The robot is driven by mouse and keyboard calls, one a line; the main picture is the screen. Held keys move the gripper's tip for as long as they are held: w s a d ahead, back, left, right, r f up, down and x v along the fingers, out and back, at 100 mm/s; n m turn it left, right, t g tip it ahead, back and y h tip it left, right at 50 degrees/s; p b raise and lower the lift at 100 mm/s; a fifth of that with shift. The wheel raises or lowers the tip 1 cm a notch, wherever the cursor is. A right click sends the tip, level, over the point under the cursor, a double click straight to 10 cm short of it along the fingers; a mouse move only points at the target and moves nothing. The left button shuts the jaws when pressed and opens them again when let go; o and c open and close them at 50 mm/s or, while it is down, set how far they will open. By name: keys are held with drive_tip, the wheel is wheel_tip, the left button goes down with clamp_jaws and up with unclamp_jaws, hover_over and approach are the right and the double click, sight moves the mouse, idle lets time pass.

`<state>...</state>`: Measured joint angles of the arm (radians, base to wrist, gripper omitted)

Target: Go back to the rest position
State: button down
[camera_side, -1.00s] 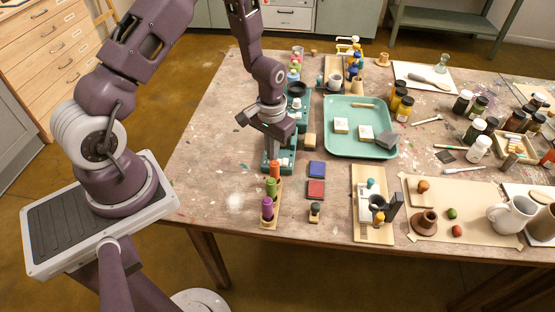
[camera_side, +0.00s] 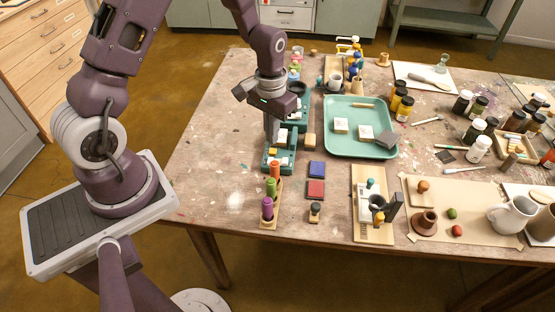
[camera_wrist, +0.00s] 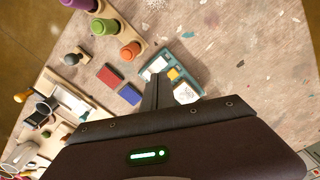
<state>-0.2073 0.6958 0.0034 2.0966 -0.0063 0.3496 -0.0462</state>
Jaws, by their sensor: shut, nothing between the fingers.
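My gripper (camera_side: 272,138) is shut and empty. It points down above the teal holder (camera_side: 266,165) at the left part of the table, and I cannot tell the exact gap between them. In the wrist view my gripper (camera_wrist: 158,82) shows its closed fingers over the teal holder (camera_wrist: 188,64), which holds pale blocks and a small yellow piece (camera_wrist: 173,74). The fingers hide part of the holder.
A wooden rack (camera_side: 277,211) with orange and purple cylinders stands in front of the holder. A blue block (camera_side: 317,169) and a red block (camera_side: 316,189) lie to its right. A teal tray (camera_side: 360,148) lies further right. The table's left side is clear.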

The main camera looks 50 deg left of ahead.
drive_tip(key=s+d+r+m+t, duration=0.15)
drive_tip(key=s+r, duration=0.25)
drive_tip(key=r, duration=0.6)
drive_tip(key=s+d+r+t, duration=0.2)
drive_tip(key=s+d+r, duration=0.1)
drive_tip(key=r, duration=0.7)
drive_tip(key=s+d+r+t, duration=0.1)
drive_tip(key=s+r, duration=0.1)
drive_tip(key=s, duration=0.4)
drive_tip(key=s+d+r+m+t, duration=0.1)
drive_tip(key=s+d+r, duration=0.1)
drive_tip(key=s, duration=0.5)
drive_tip(key=shift+r, duration=0.7)
